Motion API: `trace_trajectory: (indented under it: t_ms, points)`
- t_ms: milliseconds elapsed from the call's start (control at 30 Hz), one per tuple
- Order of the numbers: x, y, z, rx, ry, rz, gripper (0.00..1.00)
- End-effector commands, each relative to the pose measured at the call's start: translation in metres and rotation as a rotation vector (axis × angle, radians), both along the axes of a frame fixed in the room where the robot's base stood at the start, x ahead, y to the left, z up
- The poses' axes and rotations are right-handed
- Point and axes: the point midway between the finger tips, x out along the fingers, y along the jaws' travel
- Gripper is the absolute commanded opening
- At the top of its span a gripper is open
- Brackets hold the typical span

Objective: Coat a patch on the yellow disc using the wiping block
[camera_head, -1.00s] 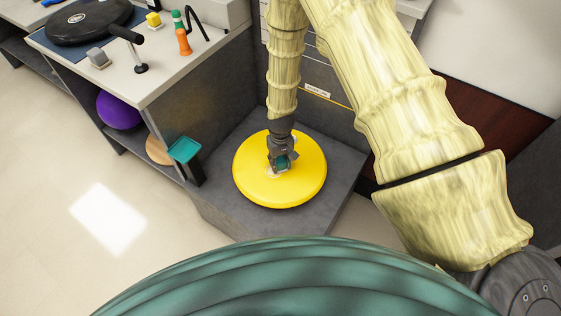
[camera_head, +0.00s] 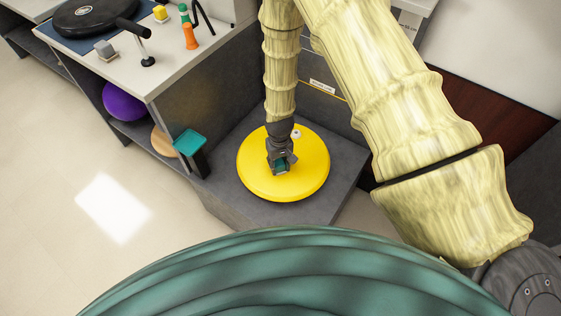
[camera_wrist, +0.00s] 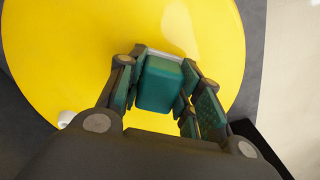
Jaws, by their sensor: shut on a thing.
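The yellow disc (camera_head: 316,163) lies flat on a low grey platform and fills much of the wrist view (camera_wrist: 60,50). A paler, glossy streak (camera_wrist: 180,22) shows on the disc beyond the block. A small white thing (camera_head: 296,133) sits near the disc's far edge.
A counter (camera_head: 165,75) at the upper left holds a black round device and small items. A purple ball (camera_head: 124,102) sits on the shelf below. Floor at left is clear.

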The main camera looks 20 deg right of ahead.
Motion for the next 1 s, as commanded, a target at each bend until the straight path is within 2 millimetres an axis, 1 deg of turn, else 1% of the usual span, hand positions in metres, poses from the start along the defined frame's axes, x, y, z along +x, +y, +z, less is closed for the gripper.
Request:
trace_trajectory:
  t_ms: [200, 567, 767, 1000]
  points:
    - [-0.009, 0.009, 0.002, 0.0, 0.0, 0.0, 0.0]
    - [-0.01, 0.01, 0.0, 0.0, -0.001, 0.0, 0.0]
    - [-0.006, 0.015, 0.0, 0.0, -0.001, 0.001, 0.0]
    - [0.006, 0.025, 0.001, 0.0, -0.002, 0.001, 0.0]
